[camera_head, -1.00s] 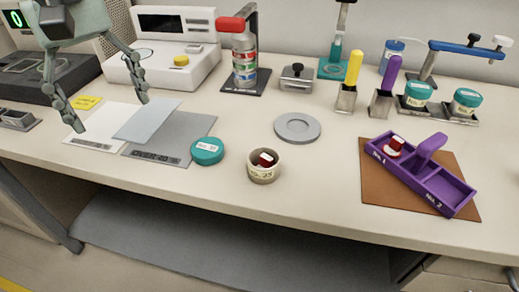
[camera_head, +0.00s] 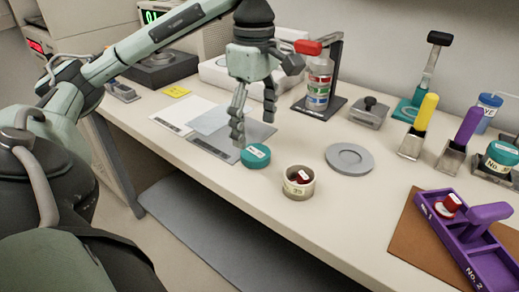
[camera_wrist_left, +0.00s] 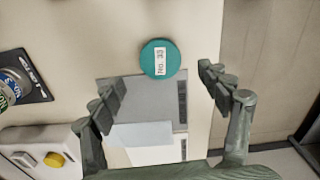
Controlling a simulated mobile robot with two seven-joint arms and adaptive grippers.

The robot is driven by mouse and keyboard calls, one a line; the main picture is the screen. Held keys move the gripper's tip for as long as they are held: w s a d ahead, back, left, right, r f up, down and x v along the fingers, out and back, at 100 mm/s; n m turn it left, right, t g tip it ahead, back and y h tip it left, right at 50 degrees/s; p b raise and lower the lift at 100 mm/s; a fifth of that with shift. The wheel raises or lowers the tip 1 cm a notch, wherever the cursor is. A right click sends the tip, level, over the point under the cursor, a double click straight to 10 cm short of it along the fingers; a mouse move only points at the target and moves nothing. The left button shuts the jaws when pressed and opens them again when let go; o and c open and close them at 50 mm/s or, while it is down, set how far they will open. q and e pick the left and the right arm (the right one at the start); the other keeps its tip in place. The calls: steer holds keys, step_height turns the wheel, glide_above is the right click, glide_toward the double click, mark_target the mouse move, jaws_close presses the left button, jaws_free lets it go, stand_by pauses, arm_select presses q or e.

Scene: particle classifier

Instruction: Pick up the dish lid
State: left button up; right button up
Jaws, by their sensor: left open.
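The teal dish lid (camera_head: 256,157) with a white label lies flat on the table, beside an open beige dish (camera_head: 298,184) that has a small red-and-white object inside. My left gripper (camera_head: 254,124) is open and empty, just above and behind the lid, fingers pointing down. In the left wrist view the lid (camera_wrist_left: 160,60), with its label reading "No. 33", lies beyond and roughly midway between the open fingers (camera_wrist_left: 160,86). No contact with the lid shows. My right gripper is out of view.
A grey round plate (camera_head: 349,159) lies right of the dish. A purple tray (camera_head: 467,238) sits on a brown mat at right. Grey sheets (camera_head: 215,145) lie left of the lid. A bottle stand (camera_head: 318,105) is behind. The table's front edge is near the lid.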

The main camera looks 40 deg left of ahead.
mark_target(254, 151)
arm_select(q)
steer(key=shift+f+b, duration=0.3)
steer(key=shift+f, duration=0.35)
steer(key=f, duration=0.3)
steer(key=shift+s+a+f, duration=0.1)
steer(key=shift+a+f, duration=0.05)
steer(key=shift+a, duration=0.05)
steer(key=shift+f, duration=0.45)
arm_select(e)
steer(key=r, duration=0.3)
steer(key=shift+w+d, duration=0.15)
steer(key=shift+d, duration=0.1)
arm_select(q)
steer(key=c, duration=1.2)
